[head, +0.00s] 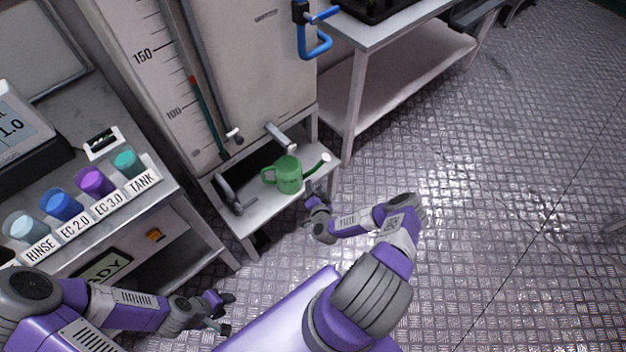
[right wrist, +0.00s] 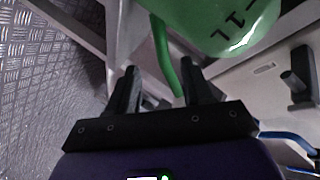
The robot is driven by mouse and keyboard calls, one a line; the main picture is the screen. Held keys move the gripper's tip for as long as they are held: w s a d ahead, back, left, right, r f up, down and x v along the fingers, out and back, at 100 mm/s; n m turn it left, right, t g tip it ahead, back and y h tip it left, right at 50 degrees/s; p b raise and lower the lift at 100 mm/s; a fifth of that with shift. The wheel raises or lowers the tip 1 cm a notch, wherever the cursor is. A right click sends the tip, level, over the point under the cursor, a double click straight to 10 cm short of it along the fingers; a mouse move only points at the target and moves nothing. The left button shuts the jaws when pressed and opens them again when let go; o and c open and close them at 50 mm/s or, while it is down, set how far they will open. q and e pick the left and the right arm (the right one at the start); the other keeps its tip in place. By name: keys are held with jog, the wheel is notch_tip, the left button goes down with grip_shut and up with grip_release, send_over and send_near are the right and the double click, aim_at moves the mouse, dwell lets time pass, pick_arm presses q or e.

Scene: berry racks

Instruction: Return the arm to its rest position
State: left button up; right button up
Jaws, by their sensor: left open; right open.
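A green jug (head: 288,178) with a loop handle and a spout stands on the small shelf (head: 250,217) below the tall tank. My right gripper (head: 317,200) is open beside the shelf's front edge, close to the jug. In the right wrist view, the open right gripper (right wrist: 160,72) has the jug (right wrist: 225,25) just ahead, and a thin curved green part of it shows between the fingers. I cannot tell whether they touch. My left gripper (head: 228,312) is open and empty at the lower left, in front of the bench.
A bench (head: 205,235) at left carries several coloured cups, labelled RINSE, EC 2.0, EC 3.0 and TANK, and a display meter (head: 25,130). The tall tank (head: 255,60) has taps below. Open floor lies right.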

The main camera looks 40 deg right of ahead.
jog(key=shift+s+a+r, duration=0.1)
jog(key=shift+s+a, duration=0.15)
jog(key=shift+s, duration=0.25)
jog(key=a+r+n+g+y+p, duration=0.1)
jog(key=a+r+n+g+y, duration=0.25)
jog(key=a, duration=0.65)
jog(key=a+r+n+y+p, duration=0.2)
jog(key=a+n+y, duration=0.3)
jog(key=a, duration=0.5)
jog(key=s+a+r+n+g+y+p, duration=0.1)
jog(key=s+a+r+n+g, duration=0.1)
jog(key=s, duration=0.7)
jog(key=s+a+r+n+g+y+p, duration=0.1)
jog(key=s+a+r+g, duration=0.4)
jog(key=s+r+g, duration=0.2)
notch_tip(320, 180, up, 2)
jog(key=shift+s+r+n+p, duration=0.1)
jog(key=shift+s+n+p, duration=0.25)
jog(key=shift+s, duration=0.6)
jog(key=shift+d+y, duration=0.1)
jog(key=shift+y, duration=0.15)
